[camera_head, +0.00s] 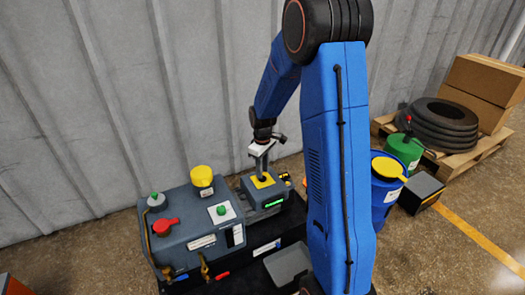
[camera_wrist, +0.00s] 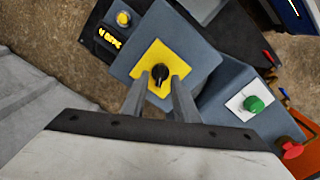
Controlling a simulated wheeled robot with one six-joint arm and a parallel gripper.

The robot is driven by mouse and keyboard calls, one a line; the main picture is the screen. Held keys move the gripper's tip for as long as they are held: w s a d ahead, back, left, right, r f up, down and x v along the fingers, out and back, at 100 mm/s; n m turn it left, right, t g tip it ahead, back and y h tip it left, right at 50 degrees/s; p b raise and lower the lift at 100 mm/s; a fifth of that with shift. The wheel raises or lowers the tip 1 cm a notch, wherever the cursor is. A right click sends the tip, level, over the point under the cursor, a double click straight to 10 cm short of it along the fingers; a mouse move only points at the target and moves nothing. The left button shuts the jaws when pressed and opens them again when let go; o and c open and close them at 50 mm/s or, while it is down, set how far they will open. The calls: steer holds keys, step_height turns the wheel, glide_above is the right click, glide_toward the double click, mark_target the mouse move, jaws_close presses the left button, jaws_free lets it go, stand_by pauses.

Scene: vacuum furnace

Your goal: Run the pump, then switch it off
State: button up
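My gripper (camera_head: 261,160) points down over a grey box with a yellow plate (camera_head: 263,182). In the wrist view, a black rotary knob (camera_wrist: 160,72) sits in the middle of that plate. My two fingers (camera_wrist: 160,86) are apart, one on each side of the knob, with small gaps visible; contact cannot be told. A green button (camera_head: 221,209) on a white plate is on the neighbouring grey housing (camera_head: 200,228).
A grey tray (camera_head: 287,264) lies in front. Blue (camera_head: 384,205) and green (camera_head: 404,150) drums stand to the right. A corrugated wall is behind.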

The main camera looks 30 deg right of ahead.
step_height(320, 180, up, 16)
steer(key=shift+f, duration=0.25)
stand_by(0.6)
steer(key=s+a+r+m+t, duration=0.1)
steer(key=s+a+r+m, duration=0.15)
steer(key=s+r, duration=0.4)
steer(key=s+a+r+m+t, duration=0.1)
steer(key=s+a+r, duration=0.2)
steer(key=s, duration=0.7)
steer(key=s+a+f+m+t, duration=0.1)
steer(key=s+a+m+t, duration=0.1)
steer(key=s, duration=1.5)
steer(key=shift+s+a+m+t, duration=0.15)
steer(key=shift+a+m+t, duration=0.25)
steer(key=shift+a, duration=0.45)
